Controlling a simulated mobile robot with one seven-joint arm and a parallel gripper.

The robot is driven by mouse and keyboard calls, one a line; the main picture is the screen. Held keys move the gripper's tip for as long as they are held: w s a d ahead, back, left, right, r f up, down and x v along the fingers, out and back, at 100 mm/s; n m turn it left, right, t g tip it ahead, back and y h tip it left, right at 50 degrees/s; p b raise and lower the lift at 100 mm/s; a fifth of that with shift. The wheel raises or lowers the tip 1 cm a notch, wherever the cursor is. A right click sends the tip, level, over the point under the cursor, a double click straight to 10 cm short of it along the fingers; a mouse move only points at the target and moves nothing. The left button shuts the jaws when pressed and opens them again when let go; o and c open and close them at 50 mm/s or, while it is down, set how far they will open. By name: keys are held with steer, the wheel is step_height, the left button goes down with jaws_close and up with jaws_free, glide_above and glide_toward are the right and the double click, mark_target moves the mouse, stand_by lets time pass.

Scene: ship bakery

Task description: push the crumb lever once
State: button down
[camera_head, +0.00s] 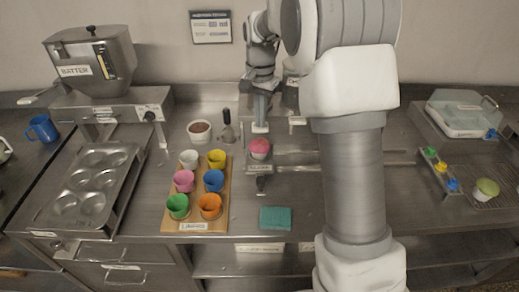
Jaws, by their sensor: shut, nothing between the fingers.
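A dispenser (291,78) with a partly readable label beginning with C stands against the back wall, mostly hidden behind my arm. I cannot make out the crumb lever clearly; it may be behind my gripper or arm. My gripper (260,125) is shut and empty, pointing down at the back of the counter, in front of the wall and left of the visible part of the dispenser. Just below it in the picture, a cup with a pink top (260,147) sits on a small metal carriage (260,168) at the left end of a rail.
A wooden board (194,215) holds several coloured cups. A bowl of brown stuff (200,131) is behind it. A batter machine (93,70) and muffin tin (85,190) are left. A teal cloth (275,218) lies in front.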

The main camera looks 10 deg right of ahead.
steer(key=shift+r+p, duration=1.65)
steer(key=shift+r, duration=0.2)
steer(key=shift+r, duration=0.15)
steer(key=shift+r+p, duration=2.5)
steer(key=shift+r, duration=0.35)
steer(key=shift+r, duration=0.1)
